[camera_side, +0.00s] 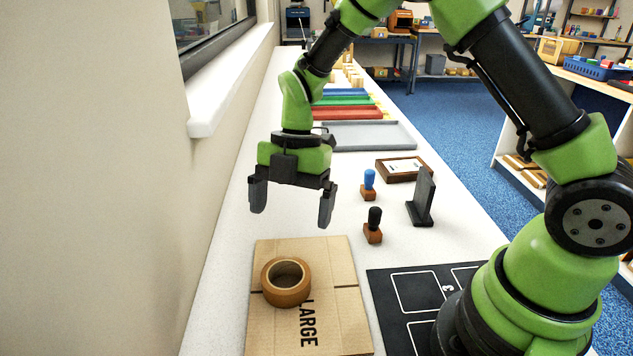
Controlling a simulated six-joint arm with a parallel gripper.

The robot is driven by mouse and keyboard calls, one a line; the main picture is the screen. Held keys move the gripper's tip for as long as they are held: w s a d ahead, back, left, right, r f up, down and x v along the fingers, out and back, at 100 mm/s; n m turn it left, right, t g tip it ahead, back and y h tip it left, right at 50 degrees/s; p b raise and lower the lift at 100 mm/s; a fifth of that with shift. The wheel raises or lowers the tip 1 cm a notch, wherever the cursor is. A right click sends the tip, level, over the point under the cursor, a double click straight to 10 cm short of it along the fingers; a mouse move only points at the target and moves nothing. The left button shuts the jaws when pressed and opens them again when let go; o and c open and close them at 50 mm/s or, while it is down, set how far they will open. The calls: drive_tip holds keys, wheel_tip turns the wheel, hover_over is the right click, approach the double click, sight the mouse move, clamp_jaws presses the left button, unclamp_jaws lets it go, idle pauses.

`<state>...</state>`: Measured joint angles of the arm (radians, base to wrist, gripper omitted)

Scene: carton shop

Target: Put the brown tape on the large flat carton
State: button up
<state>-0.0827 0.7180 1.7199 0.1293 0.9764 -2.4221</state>
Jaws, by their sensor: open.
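The brown tape (286,292) is a roll lying flat on the left part of the large flat carton (335,272). The carton lies on the white table and has the word LARGE printed on it. My gripper (290,212) is open and empty. Its two black fingers point down, above the table and behind the carton in the picture. It is apart from the tape. No part of the roll's top is hidden.
A blue-topped stamp (369,186), a black-topped stamp (374,226) and a dark upright stand (423,198) are right of my gripper. A wooden tray (404,169) lies behind them. A black mat (395,300) lies right of the carton. A wall borders the left.

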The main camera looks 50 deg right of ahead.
wheel_tip(320, 180, up, 9)
drive_tip(key=s+d+m+t, duration=0.1)
drive_tip(key=s+m+t, duration=0.15)
drive_tip(key=m, duration=0.35)
drive_tip(key=s+d+r+m+t, duration=0.1)
drive_tip(key=s+r+m+t, duration=0.2)
drive_tip(key=s+m, duration=0.4)
drive_tip(key=s+d+r+m+t+h, duration=0.1)
drive_tip(key=s+r+m, duration=0.5)
drive_tip(key=m, duration=0.7)
drive_tip(key=shift+s+d+m+t, duration=0.3)
drive_tip(key=shift+s+d+t, duration=0.5)
drive_tip(key=shift+s+t, duration=0.2)
